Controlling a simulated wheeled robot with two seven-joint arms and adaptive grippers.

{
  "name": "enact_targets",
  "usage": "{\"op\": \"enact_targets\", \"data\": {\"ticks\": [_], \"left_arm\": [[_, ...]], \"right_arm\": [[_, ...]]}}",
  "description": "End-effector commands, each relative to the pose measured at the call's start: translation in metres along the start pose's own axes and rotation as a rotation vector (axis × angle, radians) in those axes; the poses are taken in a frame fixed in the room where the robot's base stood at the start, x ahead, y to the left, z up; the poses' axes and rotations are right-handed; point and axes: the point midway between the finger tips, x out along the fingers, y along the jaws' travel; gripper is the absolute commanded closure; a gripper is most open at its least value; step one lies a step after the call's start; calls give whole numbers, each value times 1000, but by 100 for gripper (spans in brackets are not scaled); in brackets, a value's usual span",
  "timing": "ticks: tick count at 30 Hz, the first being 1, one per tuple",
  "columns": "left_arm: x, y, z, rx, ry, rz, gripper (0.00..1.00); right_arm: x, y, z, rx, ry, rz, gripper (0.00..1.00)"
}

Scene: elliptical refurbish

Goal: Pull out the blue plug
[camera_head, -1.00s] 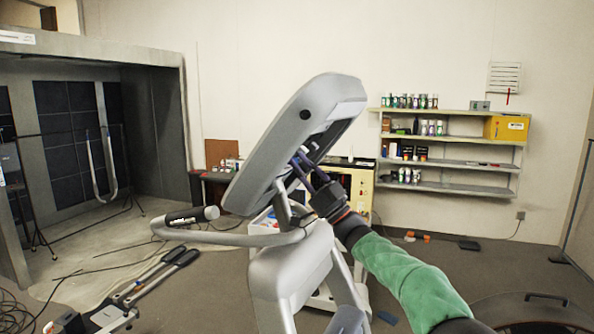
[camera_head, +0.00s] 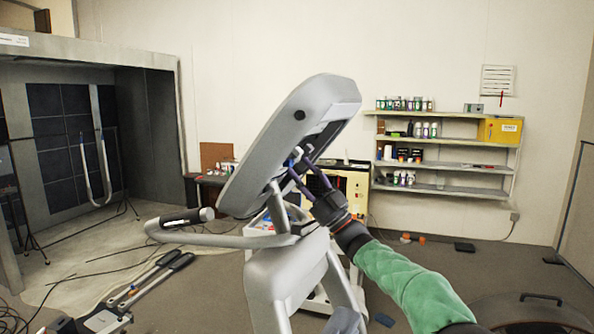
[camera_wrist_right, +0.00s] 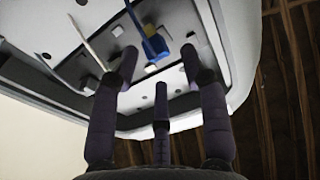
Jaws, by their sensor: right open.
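The grey elliptical console (camera_head: 290,140) stands tilted on its mast, its back facing right. The blue plug (camera_wrist_right: 155,44) sits at the underside of the console in the right wrist view, with a blue cable running up from it. My right gripper (camera_head: 299,168) reaches to the console's back from the lower right. In the right wrist view its dark fingers (camera_wrist_right: 160,85) are spread open below the plug, and no finger visibly holds it. In the head view the plug is too small to tell clearly. My left gripper does not show.
A white cable (camera_wrist_right: 92,44) hangs left of the plug. The console's curved handlebar (camera_head: 215,236) extends left. Behind stand a cart (camera_head: 350,185) and wall shelves (camera_head: 450,140) with bottles and a yellow box (camera_head: 502,129). The floor to the right is mostly clear.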

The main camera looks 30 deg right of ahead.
Motion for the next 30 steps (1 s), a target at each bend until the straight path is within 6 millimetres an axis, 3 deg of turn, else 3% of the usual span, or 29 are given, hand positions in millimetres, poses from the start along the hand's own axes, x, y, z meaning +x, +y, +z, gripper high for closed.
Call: {"op": "enact_targets", "data": {"ticks": [9, 15, 21, 30], "left_arm": [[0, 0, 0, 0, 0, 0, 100], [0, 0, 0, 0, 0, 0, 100], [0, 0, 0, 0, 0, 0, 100], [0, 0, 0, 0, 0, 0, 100]], "right_arm": [[-64, 1, -1, -2, -2, 5, 55], [-92, 0, -1, -1, 0, 2, 55], [-103, 0, -1, -1, 1, 1, 55], [-103, 0, -1, -1, 1, 0, 55]]}}
